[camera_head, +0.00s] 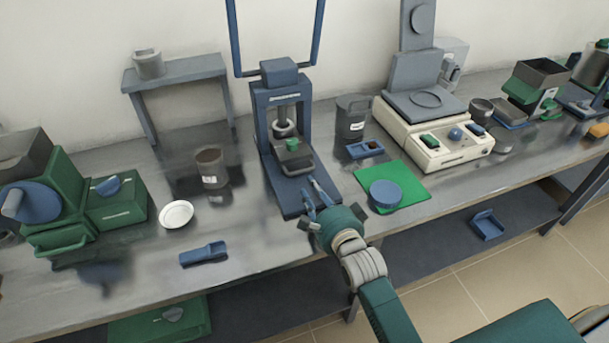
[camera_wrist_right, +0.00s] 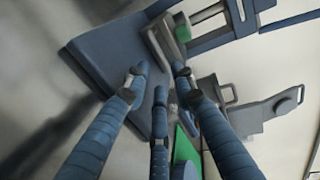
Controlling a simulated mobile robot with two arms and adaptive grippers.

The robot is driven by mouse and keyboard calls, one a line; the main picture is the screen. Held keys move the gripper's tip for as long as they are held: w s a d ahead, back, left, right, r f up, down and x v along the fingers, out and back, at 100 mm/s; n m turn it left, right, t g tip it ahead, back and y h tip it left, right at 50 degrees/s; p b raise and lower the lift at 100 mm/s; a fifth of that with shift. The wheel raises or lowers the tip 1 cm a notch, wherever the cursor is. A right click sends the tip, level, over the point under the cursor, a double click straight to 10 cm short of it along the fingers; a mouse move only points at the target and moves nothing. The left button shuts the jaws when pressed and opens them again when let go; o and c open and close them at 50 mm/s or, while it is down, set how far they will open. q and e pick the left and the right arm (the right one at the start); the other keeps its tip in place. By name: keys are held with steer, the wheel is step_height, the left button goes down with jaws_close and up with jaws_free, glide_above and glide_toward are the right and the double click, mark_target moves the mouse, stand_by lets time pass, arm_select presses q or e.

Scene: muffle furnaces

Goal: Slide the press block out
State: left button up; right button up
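The blue press (camera_head: 281,95) stands upright on the bench, with long handle bars rising behind it. Inside its frame is a grey press block (camera_head: 294,166) with a small green part on top, below a light round ram. The block also shows in the right wrist view (camera_wrist_right: 163,45), with its green part beside the frame. My right gripper (camera_head: 314,196) is over the front of the press base, in front of the block and apart from it. Its three fingers are spread and empty in the right wrist view (camera_wrist_right: 158,80). My left gripper is not in view.
Left of the press are a dark cup (camera_head: 211,167), a white dish (camera_head: 176,214) and a blue scoop (camera_head: 203,254). Right are a dark canister (camera_head: 352,118), a small blue tray (camera_head: 364,149), a green mat (camera_head: 405,182) with a blue round lid (camera_head: 385,194), and a balance (camera_head: 435,141).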

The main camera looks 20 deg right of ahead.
mark_target(305, 186)
steer(key=w, duration=0.3)
steer(key=shift+w+f, duration=0.4)
steer(key=w, duration=0.2)
steer(key=shift+w+a+f, duration=0.1)
steer(key=shift+w+f, duration=0.2)
steer(key=shift+f, duration=0.05)
steer(key=shift+w, duration=0.2)
jaws_close()
steer(key=shift+s+p, duration=0.3)
steer(key=shift+p, duration=0.05)
steer(key=s+p, duration=0.5)
steer(key=s, duration=0.6)
steer(key=shift+d, duration=0.2)
steer(key=shift+s+f+p, duration=0.1)
steer(key=shift+s+p, duration=0.05)
steer(key=shift+p, duration=0.15)
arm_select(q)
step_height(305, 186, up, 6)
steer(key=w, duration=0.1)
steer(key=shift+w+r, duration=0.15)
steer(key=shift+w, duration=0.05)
arm_select(e)
steer(key=shift+f, duration=0.15)
